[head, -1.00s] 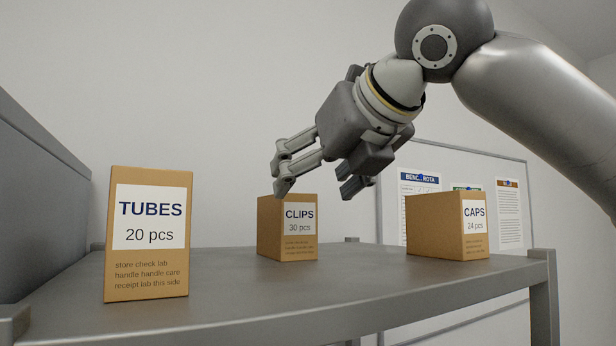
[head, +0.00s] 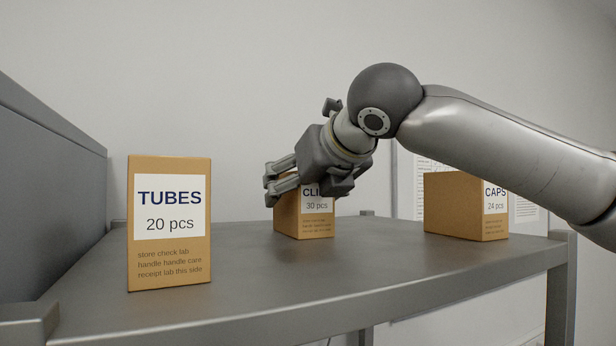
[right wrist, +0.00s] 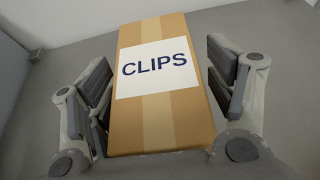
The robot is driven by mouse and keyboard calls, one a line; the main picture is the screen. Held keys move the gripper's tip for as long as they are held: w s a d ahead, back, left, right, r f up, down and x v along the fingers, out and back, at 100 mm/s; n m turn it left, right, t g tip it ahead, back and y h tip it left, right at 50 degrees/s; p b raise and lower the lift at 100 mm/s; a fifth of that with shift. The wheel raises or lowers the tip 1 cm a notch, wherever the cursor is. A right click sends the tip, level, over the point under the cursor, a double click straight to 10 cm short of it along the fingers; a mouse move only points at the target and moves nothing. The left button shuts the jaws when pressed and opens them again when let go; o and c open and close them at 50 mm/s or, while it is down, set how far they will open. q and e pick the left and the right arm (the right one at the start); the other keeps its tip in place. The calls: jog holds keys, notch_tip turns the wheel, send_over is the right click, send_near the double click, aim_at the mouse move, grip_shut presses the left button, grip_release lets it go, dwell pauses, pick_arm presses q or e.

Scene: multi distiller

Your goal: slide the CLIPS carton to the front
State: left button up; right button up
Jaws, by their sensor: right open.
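The CLIPS carton (head: 303,222) is a small brown box with a white label, upright toward the back of the grey shelf. My right gripper (head: 305,192) is open and lowered at the carton, hiding its upper part and part of the label in the head view. In the right wrist view the carton (right wrist: 165,112) lies between the two spread fingers (right wrist: 160,92), with a gap on the right side. The left finger is close to the carton's side; I cannot tell whether it touches. My left gripper is not in view.
The TUBES carton (head: 170,270) stands at the front left of the shelf (head: 340,285). The CAPS carton (head: 455,207) stands at the right, under my right forearm. A raised corner post (head: 30,322) is at the front left. The shelf in front of the CLIPS carton is clear.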

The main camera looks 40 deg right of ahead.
jog(key=c, duration=1)
jog(key=shift+c, duration=0.2)
jog(key=shift+f, duration=0.1)
